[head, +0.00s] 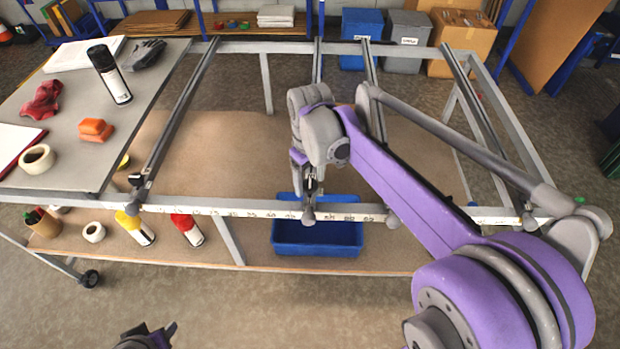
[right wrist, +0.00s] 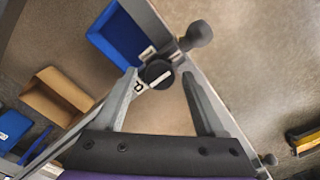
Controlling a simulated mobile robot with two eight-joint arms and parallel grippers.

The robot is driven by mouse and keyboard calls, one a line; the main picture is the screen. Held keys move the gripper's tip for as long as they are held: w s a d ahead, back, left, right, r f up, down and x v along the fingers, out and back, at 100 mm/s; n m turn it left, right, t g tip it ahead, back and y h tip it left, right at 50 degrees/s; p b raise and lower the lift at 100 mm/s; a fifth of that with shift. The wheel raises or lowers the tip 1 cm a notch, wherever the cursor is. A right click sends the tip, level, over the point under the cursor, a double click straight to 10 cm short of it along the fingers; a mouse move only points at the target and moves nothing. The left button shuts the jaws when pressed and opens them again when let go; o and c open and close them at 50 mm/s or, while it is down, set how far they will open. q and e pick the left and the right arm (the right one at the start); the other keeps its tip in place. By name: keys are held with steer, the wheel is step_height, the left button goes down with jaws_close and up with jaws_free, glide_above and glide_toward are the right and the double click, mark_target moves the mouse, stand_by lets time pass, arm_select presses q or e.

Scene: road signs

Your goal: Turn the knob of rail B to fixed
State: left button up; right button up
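The right wrist view shows a round black knob (right wrist: 157,74) with a white line across it, at the end of a grey rail (right wrist: 148,18). A small white label with a dark letter, which looks like a B, sits beside the knob (right wrist: 138,86). My right gripper (right wrist: 159,75) is open, with one fingertip on each side of the knob; I cannot tell whether either touches it. In the head view the right gripper (head: 313,188) is at the front end of a middle rail, and my arm hides much of it. My left gripper (head: 147,338) shows only partly at the bottom edge.
A grey frame (head: 262,208) carries several rails above a brown lower shelf (head: 190,250). A blue bin (head: 318,240) stands below the right gripper. The floor in front is clear.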

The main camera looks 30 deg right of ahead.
jaws_close()
stand_by(0.3)
steer(key=m, duration=1.4)
steer(key=shift+m, duration=1.9)
